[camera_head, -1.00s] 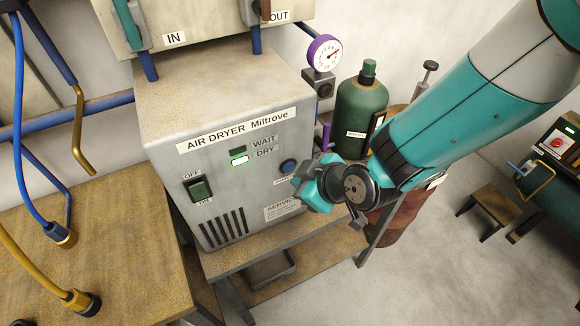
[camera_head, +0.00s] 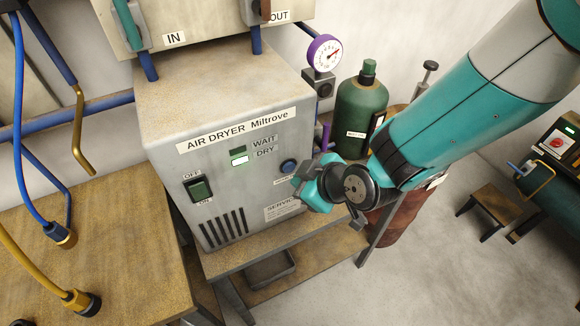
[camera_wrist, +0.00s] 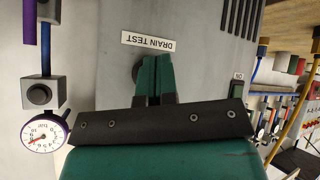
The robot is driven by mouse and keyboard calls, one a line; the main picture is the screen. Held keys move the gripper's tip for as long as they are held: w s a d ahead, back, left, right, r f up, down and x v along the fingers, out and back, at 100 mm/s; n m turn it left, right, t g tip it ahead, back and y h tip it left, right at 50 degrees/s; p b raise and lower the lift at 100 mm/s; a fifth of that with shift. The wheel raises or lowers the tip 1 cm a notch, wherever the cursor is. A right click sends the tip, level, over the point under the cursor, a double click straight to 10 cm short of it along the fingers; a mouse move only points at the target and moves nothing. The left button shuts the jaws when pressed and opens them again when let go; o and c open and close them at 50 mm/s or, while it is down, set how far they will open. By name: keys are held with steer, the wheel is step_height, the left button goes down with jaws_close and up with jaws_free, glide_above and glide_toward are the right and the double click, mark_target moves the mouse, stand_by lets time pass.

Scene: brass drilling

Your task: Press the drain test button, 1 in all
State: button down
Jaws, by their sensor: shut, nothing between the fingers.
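The drain test button (camera_head: 288,166) is a round blue button in a dark ring on the right of the air dryer's front panel (camera_head: 222,215). In the wrist view, the dark edge of the button (camera_wrist: 136,72) shows beside my fingers, beneath the upside-down "DRAIN TEST" label (camera_wrist: 148,42). My gripper (camera_head: 296,184) is close to the panel, just below and right of the button in the head view. In the wrist view, my gripper (camera_wrist: 156,60) is shut and empty, and its green fingers cover most of the button. I cannot tell whether the fingertips touch it.
An OFF/ON switch (camera_head: 199,189) and a lit DRY lamp (camera_head: 239,161) are on the same panel. A purple gauge (camera_head: 323,53) and a green bottle (camera_head: 361,115) stand to the right. Hoses hang at the left. Open floor lies at the lower right.

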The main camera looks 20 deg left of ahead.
steer(key=shift+w+a, duration=0.1)
steer(key=shift+w+a, duration=0.2)
steer(key=shift+a, duration=0.05)
steer(key=shift+w+a+b, duration=0.3)
steer(key=shift+a+b, duration=0.05)
stand_by(1.0)
steer(key=shift+d, duration=0.1)
steer(key=shift+s+d, duration=0.6)
steer(key=s+d+b, duration=0.1)
steer(key=s+d, duration=0.2)
steer(key=shift+s+d+b, duration=0.1)
steer(key=shift+d+b, duration=0.3)
stand_by(0.7)
